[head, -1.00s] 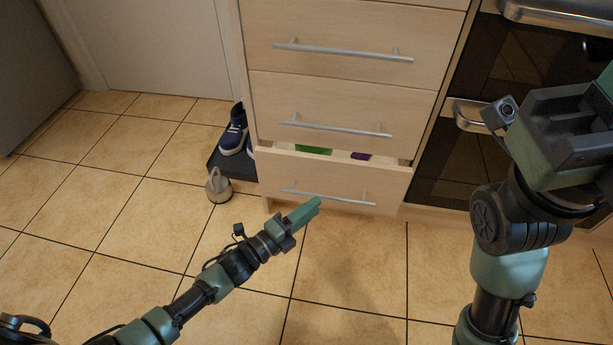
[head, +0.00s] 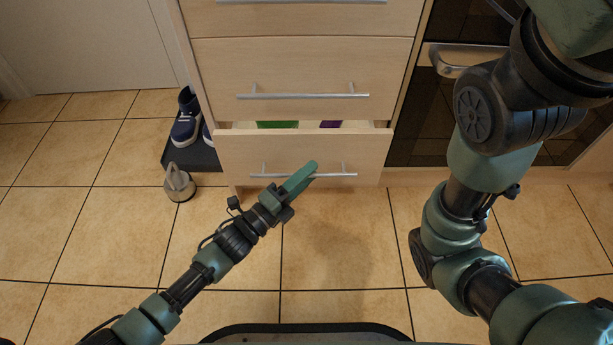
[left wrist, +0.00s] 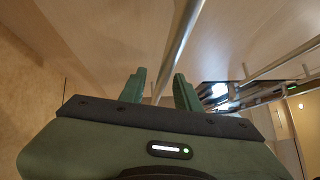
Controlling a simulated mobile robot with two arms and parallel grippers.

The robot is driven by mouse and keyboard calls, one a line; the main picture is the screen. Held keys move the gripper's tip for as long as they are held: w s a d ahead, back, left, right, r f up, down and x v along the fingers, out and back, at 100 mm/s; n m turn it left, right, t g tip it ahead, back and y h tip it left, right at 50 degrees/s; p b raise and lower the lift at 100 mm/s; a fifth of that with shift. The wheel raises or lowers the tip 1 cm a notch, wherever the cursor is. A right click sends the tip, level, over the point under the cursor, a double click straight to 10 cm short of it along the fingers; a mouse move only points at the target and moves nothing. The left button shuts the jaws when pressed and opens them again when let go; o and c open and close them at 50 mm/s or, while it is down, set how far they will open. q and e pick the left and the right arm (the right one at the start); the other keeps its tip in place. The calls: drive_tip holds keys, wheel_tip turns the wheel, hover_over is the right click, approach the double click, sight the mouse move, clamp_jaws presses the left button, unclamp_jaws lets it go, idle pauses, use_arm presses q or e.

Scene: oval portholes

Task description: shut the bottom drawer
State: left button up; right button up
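The bottom drawer (head: 235,158) is pale wood and stands partly open in the head view. My right gripper is out of view.
Closed drawers (head: 300,75) are above. An oven (head: 415,125) with a metal handle is to the right. Blue shoes (head: 186,120) on a dark mat (head: 195,155) and a grey object (head: 179,184) are left of the drawer. The tiled floor (head: 330,240) in front is clear.

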use_arm(q)
clamp_jaws()
idle(1.4)
